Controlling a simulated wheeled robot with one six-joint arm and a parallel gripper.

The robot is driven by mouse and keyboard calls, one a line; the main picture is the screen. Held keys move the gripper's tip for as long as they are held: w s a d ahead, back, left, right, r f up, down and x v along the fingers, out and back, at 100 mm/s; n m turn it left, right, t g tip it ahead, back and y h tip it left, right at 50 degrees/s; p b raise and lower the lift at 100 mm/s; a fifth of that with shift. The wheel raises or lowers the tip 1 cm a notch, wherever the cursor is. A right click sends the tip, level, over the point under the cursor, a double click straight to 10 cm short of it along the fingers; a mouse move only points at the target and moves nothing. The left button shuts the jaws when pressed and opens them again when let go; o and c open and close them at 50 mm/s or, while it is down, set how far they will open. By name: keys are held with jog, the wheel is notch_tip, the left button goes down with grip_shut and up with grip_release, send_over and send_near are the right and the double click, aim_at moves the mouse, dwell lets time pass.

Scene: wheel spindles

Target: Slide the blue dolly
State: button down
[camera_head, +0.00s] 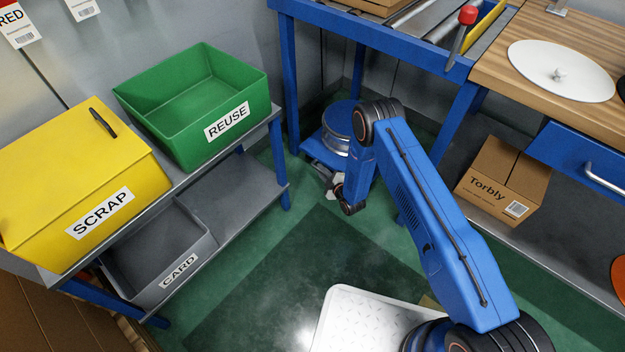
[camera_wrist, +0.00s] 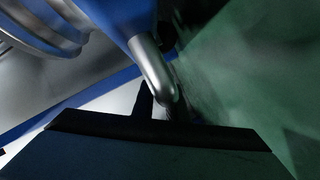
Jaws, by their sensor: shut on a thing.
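The blue dolly (camera_head: 317,152) stands on the green floor under the blue roller bench, partly hidden behind my arm. A round silver and blue drum (camera_head: 338,125) sits on it. My gripper (camera_head: 335,188) is low at the dolly's near side. In the wrist view, the dolly's blue edge (camera_wrist: 108,18) carries a curved silver handle (camera_wrist: 152,72). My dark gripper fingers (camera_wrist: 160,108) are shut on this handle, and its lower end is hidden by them. The silver drum (camera_wrist: 45,25) shows at the upper left there.
The blue bench (camera_head: 395,38) has legs on both sides of the dolly. A grey shelf (camera_head: 240,185) with a green REUSE bin (camera_head: 190,110) and a yellow SCRAP bin (camera_head: 75,190) stands left. A cardboard box (camera_head: 500,182) is at right. Open floor lies in front of the dolly.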

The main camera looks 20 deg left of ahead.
aim_at(328, 167)
jog(key=shift+w+d, duration=0.25)
jog(key=shift+w, duration=0.4)
jog(key=shift+w+d, duration=0.25)
jog(key=shift+w, duration=0.35)
jog(key=shift+w+d, duration=0.25)
jog(key=shift+w, duration=0.4)
jog(key=shift+r, duration=0.1)
jog(key=c, duration=2)
grip_release()
jog(key=shift+w, duration=0.1)
jog(key=shift+c, duration=0.2)
jog(key=shift+d, duration=0.15)
jog(key=v, duration=1.7)
jog(key=shift+s, duration=0.2)
